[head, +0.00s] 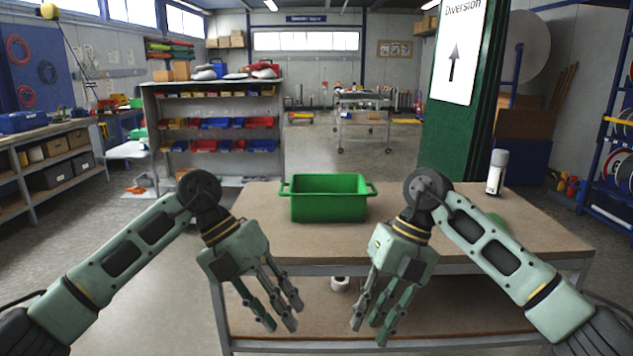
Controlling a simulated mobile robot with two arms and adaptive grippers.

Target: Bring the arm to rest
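My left gripper (270,308) hangs in front of the table's near edge, left of centre, fingers pointing down and apart, with nothing between them. My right gripper (372,318) hangs in the same way, right of centre, fingers spread and empty. Both arms come in from the lower corners and bend down at the wrists. A green bin (329,206) with two side handles stands on the table (270,232), behind and between the grippers. Neither gripper touches the bin. Its inside floor is mostly hidden.
A white and dark cylinder (497,172) stands at the table's back right. A tall green panel with a white "Diversion" sign (459,52) stands behind the table. A small white item (340,284) sits on the lower shelf.

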